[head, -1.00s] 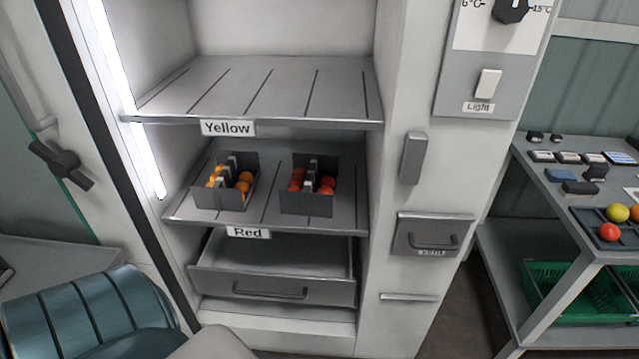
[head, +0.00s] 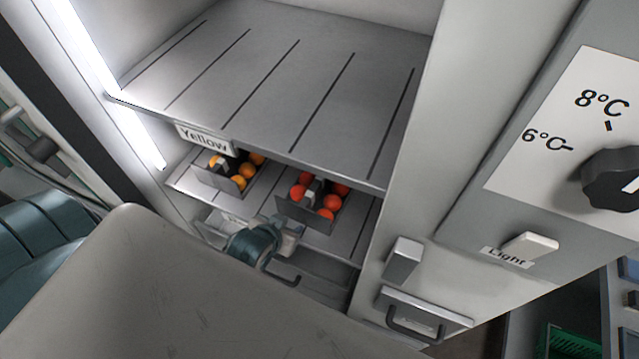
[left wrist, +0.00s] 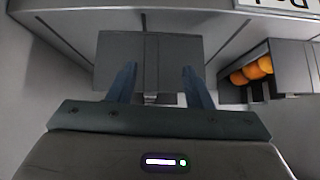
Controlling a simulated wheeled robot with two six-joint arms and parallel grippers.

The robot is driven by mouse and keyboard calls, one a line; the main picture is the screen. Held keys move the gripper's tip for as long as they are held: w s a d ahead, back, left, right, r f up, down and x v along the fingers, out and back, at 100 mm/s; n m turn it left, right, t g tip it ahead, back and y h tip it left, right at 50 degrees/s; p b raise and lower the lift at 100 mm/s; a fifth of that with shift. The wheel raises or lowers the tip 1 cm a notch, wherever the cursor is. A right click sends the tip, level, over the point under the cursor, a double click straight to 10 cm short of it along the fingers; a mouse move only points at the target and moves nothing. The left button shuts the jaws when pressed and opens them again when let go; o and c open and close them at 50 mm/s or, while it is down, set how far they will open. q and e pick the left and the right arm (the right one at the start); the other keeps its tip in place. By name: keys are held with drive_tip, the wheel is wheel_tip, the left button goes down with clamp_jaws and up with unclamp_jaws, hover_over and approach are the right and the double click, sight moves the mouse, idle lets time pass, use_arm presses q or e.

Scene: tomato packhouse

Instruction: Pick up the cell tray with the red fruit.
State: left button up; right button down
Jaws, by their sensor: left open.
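The cell tray with the red fruit (head: 304,212) stands on the lower shelf of the cabinet, right of a similar tray of orange fruit (head: 214,180). My left gripper (head: 288,230) is in front of the red tray, at the shelf's front edge. In the left wrist view its two blue fingers (left wrist: 160,86) are open and apart, with the tray's plain grey wall (left wrist: 172,58) ahead between them. The red fruit is hidden there. The orange fruit tray (left wrist: 290,68) shows at the right of that view. My right gripper is out of view.
The upper shelf (head: 270,85), labelled Yellow (head: 204,138), is empty and overhangs the trays. The cabinet's right post carries a light switch (head: 530,246) and a knob (head: 612,180). Bare shelf lies right of the red tray.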

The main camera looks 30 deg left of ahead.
use_arm(q)
wheel_tip(320, 180, up, 4)
drive_tip(key=t, duration=0.4)
approach(319, 180)
drive_tip(key=shift+n, duration=0.3)
drive_tip(key=p+x, duration=0.1)
drive_tip(key=x, duration=0.3)
drive_tip(key=shift+w+f, duration=0.1)
drive_tip(key=p+x, duration=0.2)
drive_tip(key=x, duration=0.2)
drive_tip(key=shift+w+a+p, duration=0.1)
drive_tip(key=shift+w+p, duration=0.15)
drive_tip(key=shift+p, duration=0.05)
drive_tip(key=shift+w+f, duration=0.25)
drive_tip(key=shift+w, duration=0.05)
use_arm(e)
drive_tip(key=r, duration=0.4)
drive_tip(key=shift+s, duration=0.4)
use_arm(q)
clamp_jaws()
